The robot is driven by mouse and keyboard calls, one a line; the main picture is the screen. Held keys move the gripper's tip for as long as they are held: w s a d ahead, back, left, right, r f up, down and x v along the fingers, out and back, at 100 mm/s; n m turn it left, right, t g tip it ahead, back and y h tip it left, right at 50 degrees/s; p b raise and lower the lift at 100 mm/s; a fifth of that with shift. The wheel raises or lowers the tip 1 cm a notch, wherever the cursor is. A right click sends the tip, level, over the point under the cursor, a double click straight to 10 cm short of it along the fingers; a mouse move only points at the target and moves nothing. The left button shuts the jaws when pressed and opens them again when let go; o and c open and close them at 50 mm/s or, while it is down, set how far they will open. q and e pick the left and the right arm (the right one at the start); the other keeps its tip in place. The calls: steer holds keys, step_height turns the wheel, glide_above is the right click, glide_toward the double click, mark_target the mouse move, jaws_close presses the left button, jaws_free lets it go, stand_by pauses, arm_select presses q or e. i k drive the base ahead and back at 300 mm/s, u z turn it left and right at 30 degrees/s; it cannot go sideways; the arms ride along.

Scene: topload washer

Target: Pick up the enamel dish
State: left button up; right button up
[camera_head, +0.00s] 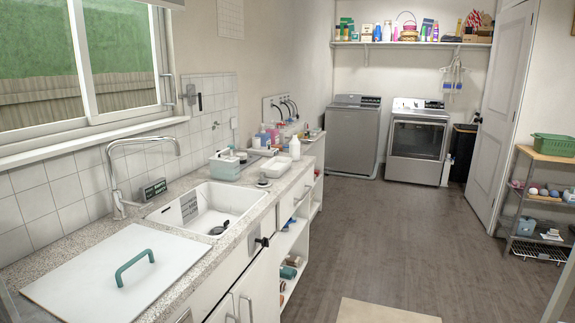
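Neither of my grippers shows in the head view. A small, shallow, pale round dish (263,182) with a darker rim sits on the countertop just past the sink; it may be the enamel dish, but it is too small to be certain. It stands upright on the counter, near the front edge, with nothing touching it from above. A larger flat white tray (268,167) lies behind it, its outline partly hidden by nearby things.
The speckled counter (77,248) runs along the left wall. The wooden floor (390,230) is mostly open.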

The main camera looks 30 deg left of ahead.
mark_target(275, 168)
steer(key=i, duration=3.45)
steer(key=u, duration=2.4)
